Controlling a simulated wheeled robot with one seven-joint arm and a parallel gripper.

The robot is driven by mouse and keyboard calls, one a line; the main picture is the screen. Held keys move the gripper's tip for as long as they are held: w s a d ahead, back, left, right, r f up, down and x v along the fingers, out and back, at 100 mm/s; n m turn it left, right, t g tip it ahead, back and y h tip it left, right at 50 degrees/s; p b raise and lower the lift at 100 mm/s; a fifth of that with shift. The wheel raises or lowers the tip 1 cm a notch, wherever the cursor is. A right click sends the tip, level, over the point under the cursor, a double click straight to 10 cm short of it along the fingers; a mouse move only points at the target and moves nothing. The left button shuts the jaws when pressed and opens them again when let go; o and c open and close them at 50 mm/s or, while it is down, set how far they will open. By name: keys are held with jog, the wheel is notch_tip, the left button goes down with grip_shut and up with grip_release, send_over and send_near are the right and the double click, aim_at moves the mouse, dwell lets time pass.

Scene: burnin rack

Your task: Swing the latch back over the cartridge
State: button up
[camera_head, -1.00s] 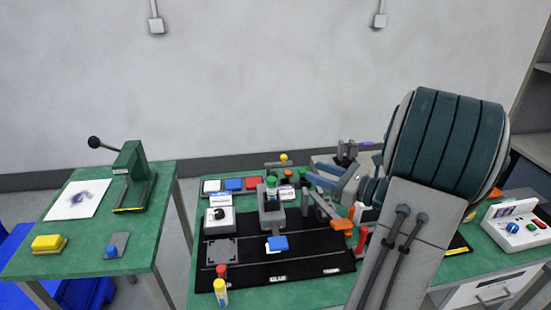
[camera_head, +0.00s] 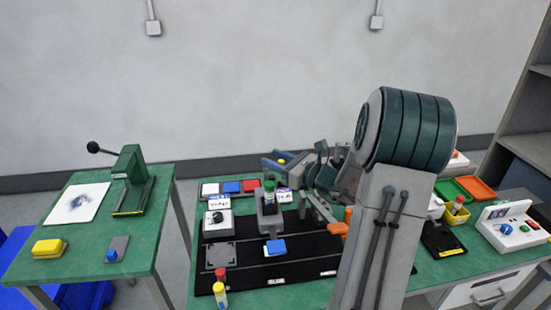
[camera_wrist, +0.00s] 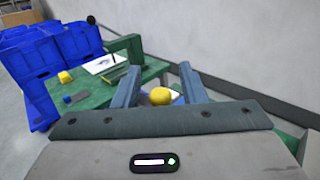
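The cartridge, a dark green-topped cylinder (camera_head: 269,187), stands upright in a grey holder (camera_head: 269,216) on the black mat. The latch's yellow knob (camera_head: 281,161) shows behind the holder; its bar is mostly hidden by my gripper. My gripper (camera_head: 272,159) reaches left at the knob's height, behind the cartridge. In the wrist view the yellow knob (camera_wrist: 160,96) lies between the two blue-grey fingers (camera_wrist: 160,72), with gaps on both sides. The fingers are spread. I cannot tell whether the knob is fully at fingertip depth.
A blue block (camera_head: 275,247) lies in front of the holder. A white dial box (camera_head: 219,222) stands to its left. An orange-ended lever (camera_head: 338,228) is at right. The wall is close behind.

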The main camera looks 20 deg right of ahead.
jog(key=shift+c, duration=0.4)
grip_shut()
